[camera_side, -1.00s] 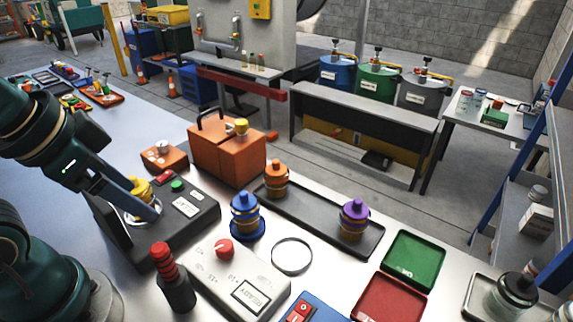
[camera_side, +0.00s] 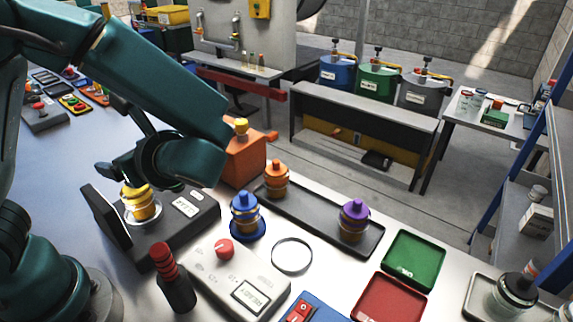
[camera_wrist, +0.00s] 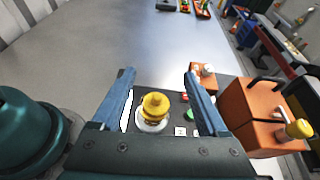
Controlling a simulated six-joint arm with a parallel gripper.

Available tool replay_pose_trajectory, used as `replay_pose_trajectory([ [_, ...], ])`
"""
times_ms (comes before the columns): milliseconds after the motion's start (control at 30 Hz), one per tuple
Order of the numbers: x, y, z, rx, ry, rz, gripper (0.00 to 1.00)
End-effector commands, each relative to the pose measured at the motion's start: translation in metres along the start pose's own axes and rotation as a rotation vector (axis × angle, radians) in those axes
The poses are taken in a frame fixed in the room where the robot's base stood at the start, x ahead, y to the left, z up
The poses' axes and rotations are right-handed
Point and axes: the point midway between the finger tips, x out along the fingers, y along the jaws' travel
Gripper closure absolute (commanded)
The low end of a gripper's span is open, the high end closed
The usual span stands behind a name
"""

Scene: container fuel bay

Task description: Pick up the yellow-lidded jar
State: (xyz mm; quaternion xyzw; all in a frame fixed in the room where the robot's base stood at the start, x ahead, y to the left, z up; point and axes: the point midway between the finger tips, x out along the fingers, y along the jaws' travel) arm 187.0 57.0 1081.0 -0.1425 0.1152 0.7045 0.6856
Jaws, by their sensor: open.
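The yellow-lidded jar (camera_side: 139,203) stands upright on a round pale plate of a black device (camera_side: 182,219) at the left of the bench. In the wrist view the jar (camera_wrist: 154,106) shows between the two blue fingers of my gripper (camera_wrist: 159,73), with clear space on both sides. My gripper is open and empty. In the side view my wrist is above and behind the jar, and its fingers are mostly hidden there. I cannot tell the exact height of the fingers over the jar.
An orange box (camera_side: 243,160) stands right behind the device. A blue-lidded jar (camera_side: 245,211), an orange-lidded jar (camera_side: 276,178) and a purple-lidded jar (camera_side: 354,217) stand to the right. A red-black post (camera_side: 172,276) and a grey control box (camera_side: 236,278) are in front.

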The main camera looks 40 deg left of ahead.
Motion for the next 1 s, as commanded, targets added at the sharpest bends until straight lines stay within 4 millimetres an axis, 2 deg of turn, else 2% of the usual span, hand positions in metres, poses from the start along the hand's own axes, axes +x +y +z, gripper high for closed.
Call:
replay_pose_trajectory([
  [167,-0.002,0.000,-0.013,0.051,-0.023,-0.021,0.23],
  [400,0.008,0.001,-0.038,0.049,-0.020,-0.019,0.23],
  [633,0.012,0.002,-0.050,0.045,-0.018,-0.019,0.23],
  [767,0.018,0.002,-0.064,0.048,-0.020,-0.018,0.23],
  [867,0.023,0.003,-0.076,0.049,-0.020,-0.018,0.23],
  [1000,0.044,0.002,-0.073,0.042,-0.018,-0.016,0.23],
])
